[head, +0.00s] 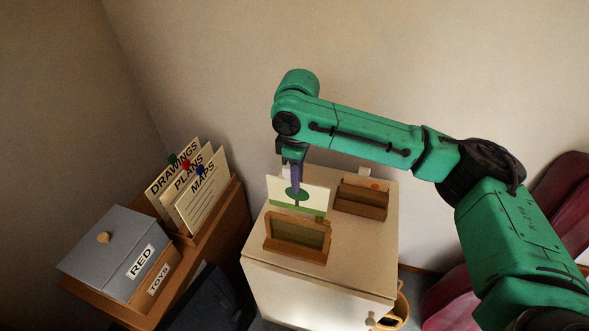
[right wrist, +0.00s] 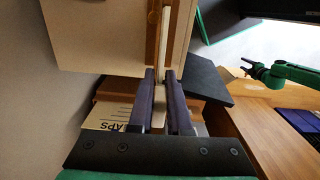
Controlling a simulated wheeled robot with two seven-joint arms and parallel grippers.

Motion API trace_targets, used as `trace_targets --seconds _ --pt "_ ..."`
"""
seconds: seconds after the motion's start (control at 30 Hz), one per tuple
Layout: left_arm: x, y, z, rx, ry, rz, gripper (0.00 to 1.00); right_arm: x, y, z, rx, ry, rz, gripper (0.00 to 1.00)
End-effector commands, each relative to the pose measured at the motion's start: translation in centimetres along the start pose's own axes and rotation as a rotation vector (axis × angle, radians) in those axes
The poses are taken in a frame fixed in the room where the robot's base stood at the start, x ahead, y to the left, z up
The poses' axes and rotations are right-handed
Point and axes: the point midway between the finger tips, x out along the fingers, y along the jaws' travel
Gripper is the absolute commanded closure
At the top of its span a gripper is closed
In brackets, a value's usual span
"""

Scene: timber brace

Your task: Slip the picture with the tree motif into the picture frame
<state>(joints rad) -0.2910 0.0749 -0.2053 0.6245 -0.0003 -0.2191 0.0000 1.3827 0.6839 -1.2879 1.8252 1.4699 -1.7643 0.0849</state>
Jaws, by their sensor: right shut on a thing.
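The tree picture (head: 314,195), a white card with a green tree and green strip, is upright in my right gripper (head: 295,188). The gripper is shut on its upper part; in the right wrist view the fingers (right wrist: 160,88) close on a thin edge-on card. The wooden picture frame (head: 297,253) stands on the white cabinet just below and in front of the picture. The picture's lower edge is by the frame's top; whether it is in the slot I cannot tell. My left gripper (right wrist: 263,73) shows small in the right wrist view, apparently open and empty, away from the frame.
A wooden holder (head: 360,209) with cards stands right of the frame on the white cabinet (head: 345,250). Left are a grey box (head: 108,248) labelled RED and upright folders (head: 188,185). Clear cabinet top lies around the frame. A basket (head: 396,312) stands on the floor.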

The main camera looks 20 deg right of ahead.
Motion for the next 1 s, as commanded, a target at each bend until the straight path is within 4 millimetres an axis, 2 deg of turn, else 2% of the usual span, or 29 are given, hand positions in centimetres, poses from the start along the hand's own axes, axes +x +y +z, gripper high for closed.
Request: trace_targets --seconds 0.03,0.1,0.2,0.37,0.4,0.53,0.73,1.0 --pt "0.0 -0.2 1.1 -0.001 -0.018 -0.003 0.45 0.1 0.0 0.0 0.001 0.000 0.000 1.00" --pt "-0.1 -0.4 2.1 -0.002 -0.035 -0.006 0.45 0.1 0.0 0.0 0.002 0.000 0.000 1.00" --pt "-0.5 -0.6 2.7 -0.004 -0.044 -0.008 0.45 -0.1 0.0 0.1 0.003 0.000 -0.001 1.00" --pt "-2.2 -0.6 1.8 -0.004 -0.032 -0.008 0.45 -0.6 -0.1 0.1 0.003 0.000 -0.002 1.00" --pt "-1.4 -0.6 1.3 -0.004 -0.023 -0.009 0.45 0.7 -0.1 0.1 0.004 0.000 -0.002 1.00" --pt "-1.1 -0.6 -0.1 -0.005 0.000 -0.008 0.45 2.2 0.0 0.1 0.004 0.000 -0.001 1.00" --pt "-1.0 -0.4 0.2 -0.004 -0.004 -0.005 0.45 3.6 0.0 0.1 0.004 0.001 0.000 1.00" --pt "-1.6 -0.2 0.7 -0.002 -0.014 -0.003 0.45 3.8 0.0 0.1 0.004 0.001 0.000 1.00"
